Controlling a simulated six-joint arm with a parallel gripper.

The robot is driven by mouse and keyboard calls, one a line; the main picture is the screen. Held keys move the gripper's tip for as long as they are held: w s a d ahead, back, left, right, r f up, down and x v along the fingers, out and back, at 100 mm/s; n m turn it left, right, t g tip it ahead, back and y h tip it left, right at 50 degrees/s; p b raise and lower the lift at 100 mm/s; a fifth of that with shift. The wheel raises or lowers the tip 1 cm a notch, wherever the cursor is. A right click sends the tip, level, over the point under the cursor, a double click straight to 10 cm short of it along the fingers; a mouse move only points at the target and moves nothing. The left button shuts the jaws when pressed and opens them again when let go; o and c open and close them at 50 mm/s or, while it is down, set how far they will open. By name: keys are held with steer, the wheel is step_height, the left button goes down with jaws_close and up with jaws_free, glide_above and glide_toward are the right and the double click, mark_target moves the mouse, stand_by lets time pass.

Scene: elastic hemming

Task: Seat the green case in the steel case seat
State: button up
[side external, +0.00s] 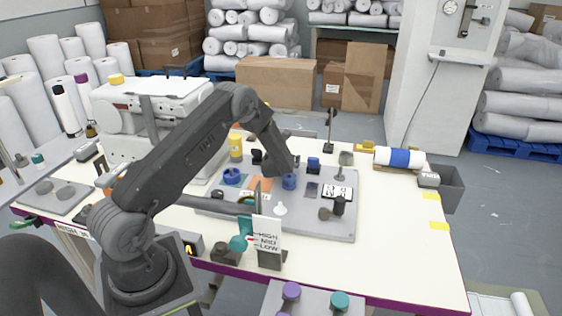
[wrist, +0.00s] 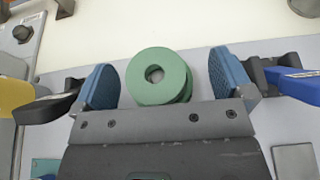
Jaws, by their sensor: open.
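A round green case (wrist: 158,76) with a hole in its middle shows in the wrist view, with a second green edge just behind it. My gripper (wrist: 165,82) is open, with one blue fingertip on each side of the green case and a visible gap to both. In the side external view my gripper (side external: 289,181) is low over the grey work plate, and I cannot make out the green case there. I cannot tell for sure which part is the steel case seat; a plain grey square (wrist: 295,160) lies at the lower right of the wrist view.
A HIGH/MID/LOW sign (side external: 267,234) stands at the front edge. The white table's right side (side external: 395,240) is mostly clear.

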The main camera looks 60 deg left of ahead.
steer(key=v, duration=1.3)
steer(key=shift+s+d+r, duration=0.15)
steer(key=shift+s+d, duration=0.05)
steer(key=s+d+r+n+g+y, duration=0.1)
steer(key=s+d+r+n+g, duration=0.2)
steer(key=s+r+n, duration=0.4)
steer(key=s+d+r+n+g+y, duration=0.1)
steer(key=s+d+r+n+g, duration=0.15)
steer(key=s+r+n, duration=0.4)
steer(key=s+d+r+n+h, duration=0.3)
steer(key=d+n+h, duration=0.1)
steer(key=d, duration=0.3)
steer(key=s+d+r+n+t+h, duration=0.1)
steer(key=s+d+r+n+h, duration=0.2)
steer(key=d+n, duration=0.2)
steer(key=s+d+r+n+h, duration=0.3)
steer(key=d+n+h, duration=0.1)
steer(key=d, duration=0.6)
steer(key=shift+s+r+h, duration=0.25)
steer(key=shift+r+h, duration=0.05)
steer(key=shift+r, duration=0.05)
